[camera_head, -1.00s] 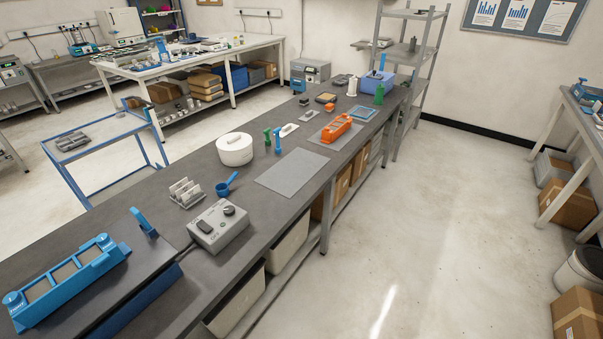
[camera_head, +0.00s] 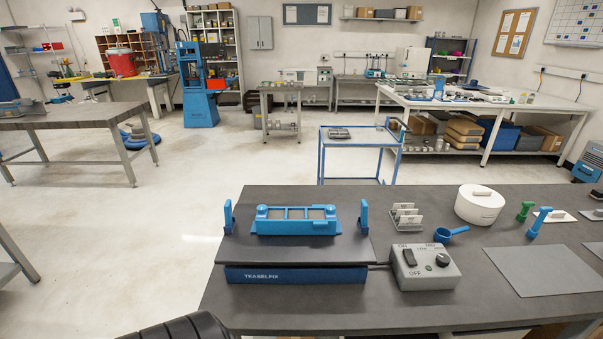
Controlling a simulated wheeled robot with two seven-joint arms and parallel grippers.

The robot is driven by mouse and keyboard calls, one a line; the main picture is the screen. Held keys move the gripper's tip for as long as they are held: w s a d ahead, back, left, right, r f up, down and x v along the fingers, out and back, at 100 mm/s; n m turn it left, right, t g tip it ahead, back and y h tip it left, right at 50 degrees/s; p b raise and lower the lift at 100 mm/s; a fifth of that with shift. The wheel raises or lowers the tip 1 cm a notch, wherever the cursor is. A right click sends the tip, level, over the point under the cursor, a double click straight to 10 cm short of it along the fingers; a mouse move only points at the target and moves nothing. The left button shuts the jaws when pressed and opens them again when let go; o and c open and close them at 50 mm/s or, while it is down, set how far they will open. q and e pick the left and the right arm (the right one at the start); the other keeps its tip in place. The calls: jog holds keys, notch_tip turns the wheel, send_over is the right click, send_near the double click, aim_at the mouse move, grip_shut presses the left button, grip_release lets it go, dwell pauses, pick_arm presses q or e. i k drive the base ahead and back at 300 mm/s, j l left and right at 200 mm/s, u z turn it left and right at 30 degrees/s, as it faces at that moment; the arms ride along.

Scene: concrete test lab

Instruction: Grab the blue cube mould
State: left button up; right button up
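The blue cube mould (camera_head: 296,221) is a long frame with several grey compartments and a round knob near each end. It sits level on the dark top plate of a blue vibrating table (camera_head: 305,273) marked TEASELFIX, at the left end of the dark bench. Upright blue clamps stand at either side of it, a left one (camera_head: 228,217) and a right one (camera_head: 363,215), both apart from the mould. Neither of my grippers is in view.
A grey control box (camera_head: 424,268) stands right of the vibrating table. Beyond are a grey rack (camera_head: 406,217), a blue scoop (camera_head: 449,234) and a white round pot (camera_head: 480,204). A blue trolley (camera_head: 358,146) stands behind the bench. Floor left of the bench is clear.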

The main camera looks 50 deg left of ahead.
aim_at(286, 214)
jog(key=u, duration=1.65)
